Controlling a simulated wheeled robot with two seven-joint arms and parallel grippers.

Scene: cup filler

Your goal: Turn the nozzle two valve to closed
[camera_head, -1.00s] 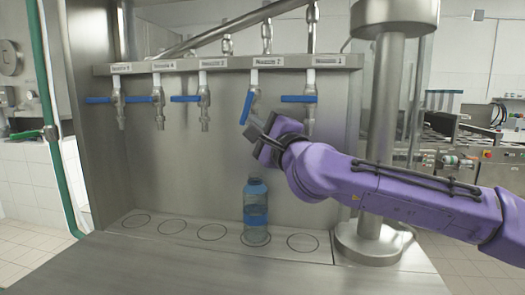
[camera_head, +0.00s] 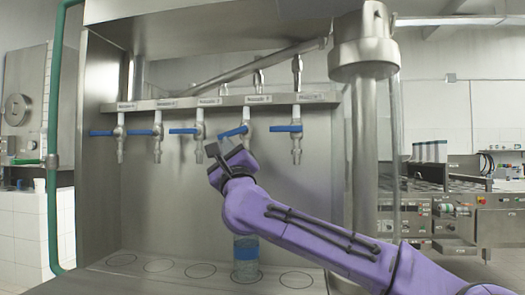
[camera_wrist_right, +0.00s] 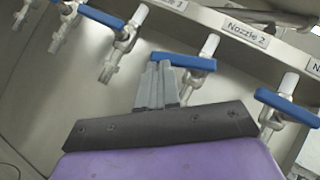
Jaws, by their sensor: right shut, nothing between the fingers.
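The nozzle two valve is the second from the right in the head view, and its blue handle (camera_head: 232,132) lies nearly level, tipped slightly down at its left end. In the right wrist view the same handle (camera_wrist_right: 185,61) sits just left of and below the "Nozzle 2" label (camera_wrist_right: 246,33). My right gripper (camera_head: 212,150) is shut and empty, just below and left of the handle's left end. In the wrist view its fingertips (camera_wrist_right: 159,72) overlap that end's underside; I cannot tell whether they touch. My left gripper is not in view.
Other level blue handles stand close on both sides, nozzle three's (camera_head: 185,131) left and nozzle one's (camera_head: 286,128) right. A steel column (camera_head: 364,150) stands at right.

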